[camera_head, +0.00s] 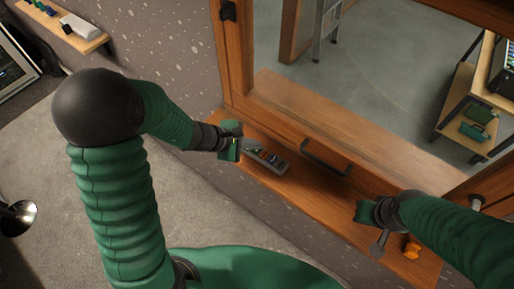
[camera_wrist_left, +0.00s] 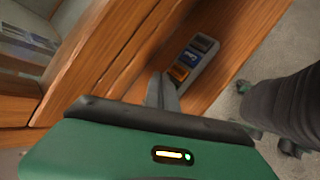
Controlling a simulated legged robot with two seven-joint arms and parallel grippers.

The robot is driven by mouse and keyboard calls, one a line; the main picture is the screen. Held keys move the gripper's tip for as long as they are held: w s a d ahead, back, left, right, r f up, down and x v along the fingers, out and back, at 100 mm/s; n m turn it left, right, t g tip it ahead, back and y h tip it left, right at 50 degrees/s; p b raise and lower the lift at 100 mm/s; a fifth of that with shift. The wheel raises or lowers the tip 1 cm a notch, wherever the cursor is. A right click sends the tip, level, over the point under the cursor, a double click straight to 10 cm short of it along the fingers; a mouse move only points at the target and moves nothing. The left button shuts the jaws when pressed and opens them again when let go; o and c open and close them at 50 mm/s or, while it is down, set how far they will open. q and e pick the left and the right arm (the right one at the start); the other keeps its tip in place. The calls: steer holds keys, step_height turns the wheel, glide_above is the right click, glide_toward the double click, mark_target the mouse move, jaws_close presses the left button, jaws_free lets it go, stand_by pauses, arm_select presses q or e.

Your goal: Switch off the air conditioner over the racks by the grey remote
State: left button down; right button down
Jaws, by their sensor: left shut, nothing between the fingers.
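A grey remote (camera_head: 268,158) lies on the wooden sill below the window. In the left wrist view the remote (camera_wrist_left: 195,58) shows a dark face or button at its far end, a blue label and an orange button at its near end. My left gripper (camera_head: 241,146) is just beside the remote's left end. In the left wrist view its shut, empty fingers (camera_wrist_left: 161,91) point at the orange-button end; whether they touch it I cannot tell. My right gripper (camera_head: 366,213) is over the sill's right part, its fingers not clear. No air conditioner is visible.
A black handle (camera_head: 326,158) on the window frame is just right of the remote. An orange object (camera_head: 411,247) and a grey metal lever-like piece (camera_head: 379,244) are near my right gripper. Beyond the window are a rack (camera_head: 462,112) and a ladder (camera_head: 326,25).

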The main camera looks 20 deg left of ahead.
mark_target(254, 151)
arm_select(q)
steer(key=shift+f+b, duration=0.3)
steer(key=shift+b, duration=0.1)
arm_select(e)
steer(key=shift+f, duration=0.45)
arm_select(q)
steer(key=shift+r, duration=0.1)
arm_select(e)
steer(key=shift+r, duration=0.1)
arm_select(q)
steer(key=shift+r+p, duration=0.5)
steer(key=shift+r, duration=0.15)
arm_select(e)
steer(key=shift+r, duration=0.35)
arm_select(q)
steer(key=shift+r, duration=0.1)
